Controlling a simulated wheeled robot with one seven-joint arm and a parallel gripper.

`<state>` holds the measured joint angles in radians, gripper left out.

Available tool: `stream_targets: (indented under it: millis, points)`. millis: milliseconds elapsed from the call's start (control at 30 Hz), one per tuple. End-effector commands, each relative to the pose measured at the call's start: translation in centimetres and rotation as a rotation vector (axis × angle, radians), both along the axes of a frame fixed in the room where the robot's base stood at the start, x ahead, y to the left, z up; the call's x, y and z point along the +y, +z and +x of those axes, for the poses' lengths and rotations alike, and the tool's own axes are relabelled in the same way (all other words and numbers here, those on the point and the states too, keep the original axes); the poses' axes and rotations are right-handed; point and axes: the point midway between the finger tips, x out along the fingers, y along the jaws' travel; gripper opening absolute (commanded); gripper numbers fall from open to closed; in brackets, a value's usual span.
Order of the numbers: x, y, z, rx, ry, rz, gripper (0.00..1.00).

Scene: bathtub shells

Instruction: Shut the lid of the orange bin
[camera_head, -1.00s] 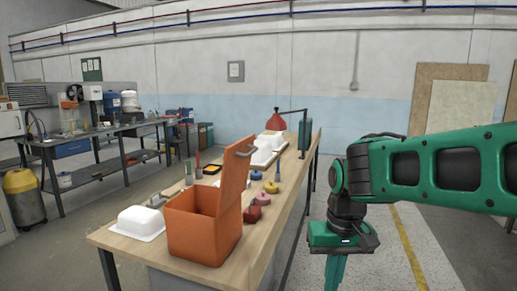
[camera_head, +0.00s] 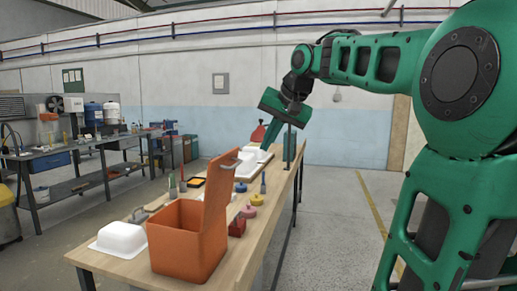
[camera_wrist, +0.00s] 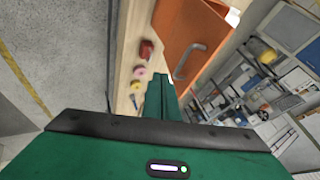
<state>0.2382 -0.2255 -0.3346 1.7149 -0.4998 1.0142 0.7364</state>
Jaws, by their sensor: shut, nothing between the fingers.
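The orange bin (camera_head: 188,247) stands on the near end of the wooden bench. Its lid (camera_head: 216,188) is open and stands upright at the bin's right side, with a grey handle near its top. In the wrist view the lid (camera_wrist: 180,42) shows at the upper middle, with its handle (camera_wrist: 189,61). My gripper (camera_head: 271,137) is raised above the bench, beyond and to the right of the lid in the head view, apart from it. Its fingers show together in the wrist view (camera_wrist: 162,95), shut and empty.
The wooden bench (camera_head: 128,268) holds a white tub (camera_head: 120,239) left of the bin. A red block (camera_head: 237,227), a pink disc (camera_head: 249,211) and a yellow disc (camera_head: 257,200) lie to its right. White shells (camera_head: 246,168) lie farther back. Open floor is right of the bench.

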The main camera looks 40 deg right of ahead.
Motion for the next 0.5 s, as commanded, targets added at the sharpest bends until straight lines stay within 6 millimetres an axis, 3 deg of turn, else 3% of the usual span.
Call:
stream_targets:
  millis: [400,500]
  points:
    - [-0.2,-6.4,4.6,0.005,-0.001,0.002,0.00]
    - [0.6,-6.6,5.8,0.001,0.002,-0.001,0.00]
